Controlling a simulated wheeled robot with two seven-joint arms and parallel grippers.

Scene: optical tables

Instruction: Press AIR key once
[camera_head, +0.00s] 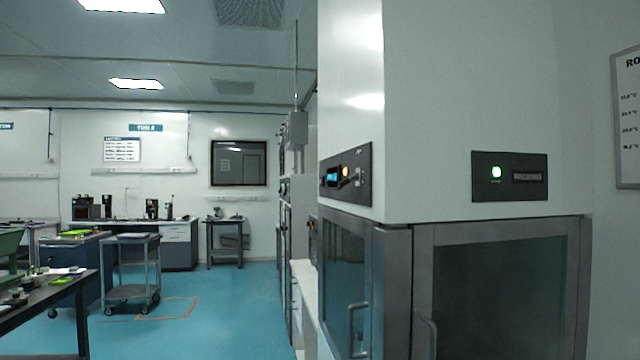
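No key marked AIR can be read in this view. A dark control panel (345,175) is on the left face of the tall white cabinet (470,100). It carries a small blue display (332,178), an orange-yellow light or button (345,171) and small grey parts beside them, too small to tell apart. Neither of my grippers is in view.
Grey-framed glass doors (505,290) with metal handles (357,330) are below the panels. A wheeled cart (131,270) and work tables (50,295) stand at the left. The blue floor (220,310) between them and the cabinet is clear. A notice board (628,120) hangs at right.

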